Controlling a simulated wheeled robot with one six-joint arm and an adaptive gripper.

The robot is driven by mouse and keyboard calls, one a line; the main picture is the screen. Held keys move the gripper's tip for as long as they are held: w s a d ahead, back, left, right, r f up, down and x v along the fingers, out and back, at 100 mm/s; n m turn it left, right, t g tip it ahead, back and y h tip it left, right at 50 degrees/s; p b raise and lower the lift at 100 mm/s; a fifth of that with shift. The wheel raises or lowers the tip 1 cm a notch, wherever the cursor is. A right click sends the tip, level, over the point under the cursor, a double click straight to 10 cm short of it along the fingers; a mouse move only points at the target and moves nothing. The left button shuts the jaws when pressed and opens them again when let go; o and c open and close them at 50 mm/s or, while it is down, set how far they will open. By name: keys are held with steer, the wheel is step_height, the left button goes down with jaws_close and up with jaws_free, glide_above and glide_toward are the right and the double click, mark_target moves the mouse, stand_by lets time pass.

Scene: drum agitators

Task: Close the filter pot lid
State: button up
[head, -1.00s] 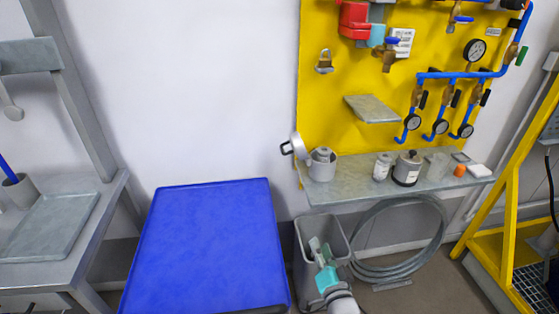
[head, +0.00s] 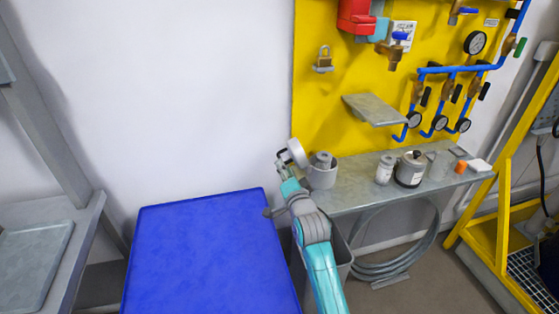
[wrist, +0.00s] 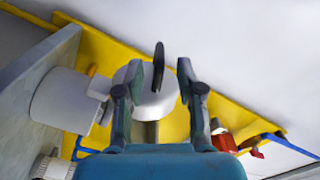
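The filter pot (head: 322,174) is a grey cylinder at the left end of the wall shelf. Its lid (head: 298,153) stands open, tilted up on the pot's left side. In the wrist view the pot (wrist: 66,99) is at left and the round pale lid (wrist: 150,102) is in the middle. The lid's dark handle (wrist: 158,66) points up between my fingers. My gripper (wrist: 159,66) is open, one finger on each side of the handle, with gaps visible. In the head view my gripper (head: 284,163) is left of the pot, at the lid. Whether it touches the lid is unclear.
The grey shelf (head: 350,191) also holds a small jar (head: 384,169), a larger canister (head: 410,169) and an orange item (head: 461,167). A yellow board (head: 340,102) with pipes and gauges is behind. A blue-topped table (head: 205,250) is at lower left.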

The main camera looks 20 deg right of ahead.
steer(key=shift+w, duration=2.55)
jaws_close()
